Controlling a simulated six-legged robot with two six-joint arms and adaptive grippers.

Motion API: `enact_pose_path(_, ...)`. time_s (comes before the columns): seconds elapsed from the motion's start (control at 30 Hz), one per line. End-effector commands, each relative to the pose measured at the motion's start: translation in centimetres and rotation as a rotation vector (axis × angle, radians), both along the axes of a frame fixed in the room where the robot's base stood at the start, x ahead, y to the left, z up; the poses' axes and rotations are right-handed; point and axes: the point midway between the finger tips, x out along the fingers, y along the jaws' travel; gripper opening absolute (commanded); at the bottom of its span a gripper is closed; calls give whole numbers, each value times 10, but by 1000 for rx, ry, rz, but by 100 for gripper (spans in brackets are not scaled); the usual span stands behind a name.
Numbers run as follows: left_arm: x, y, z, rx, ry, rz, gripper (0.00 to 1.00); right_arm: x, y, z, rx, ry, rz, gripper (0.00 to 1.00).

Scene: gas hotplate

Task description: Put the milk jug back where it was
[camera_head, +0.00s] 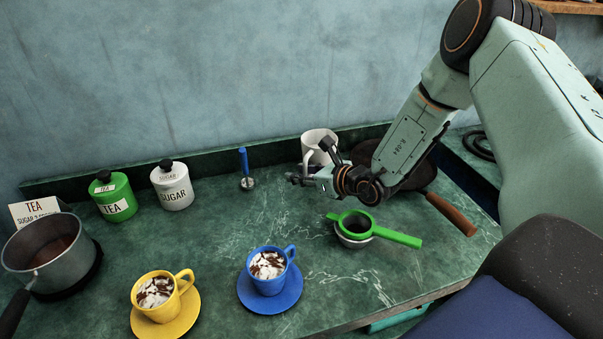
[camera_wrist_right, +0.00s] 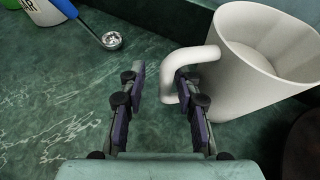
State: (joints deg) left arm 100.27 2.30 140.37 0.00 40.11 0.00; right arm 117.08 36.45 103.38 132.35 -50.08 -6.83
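The white milk jug (camera_head: 318,143) stands upright on the green counter near the back wall. In the right wrist view the jug (camera_wrist_right: 260,65) is at the upper right, with its handle (camera_wrist_right: 175,75) toward the fingers. My right gripper (camera_head: 312,164) is beside the jug, on its near side. In the wrist view my right gripper (camera_wrist_right: 163,77) is open, its fingers apart. The handle's outer bar shows between the fingers, close to the right finger, which overlaps the handle's opening. I cannot tell whether they touch. My left gripper is not in view.
A green strainer (camera_head: 400,237) on a small bowl and a brown-handled pan (camera_head: 455,215) lie near my right arm. Blue (camera_head: 270,285) and yellow (camera_head: 160,292) cups, canisters (camera_head: 172,187) and a pot (camera_head: 65,262) are leftward. A blue-handled scoop (camera_head: 245,165) is left of the jug.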

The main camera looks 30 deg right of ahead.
Motion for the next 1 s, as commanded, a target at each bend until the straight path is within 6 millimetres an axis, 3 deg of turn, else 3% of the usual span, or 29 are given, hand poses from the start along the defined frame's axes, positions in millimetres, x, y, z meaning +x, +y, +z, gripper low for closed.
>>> enact_pose_path(0.27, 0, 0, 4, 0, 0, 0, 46, -4, -2, 4, 2, 0, -3, 32)
enact_pose_path(1.0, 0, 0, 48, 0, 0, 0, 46, -85, -24, 42, 5, -1, -5, 32)
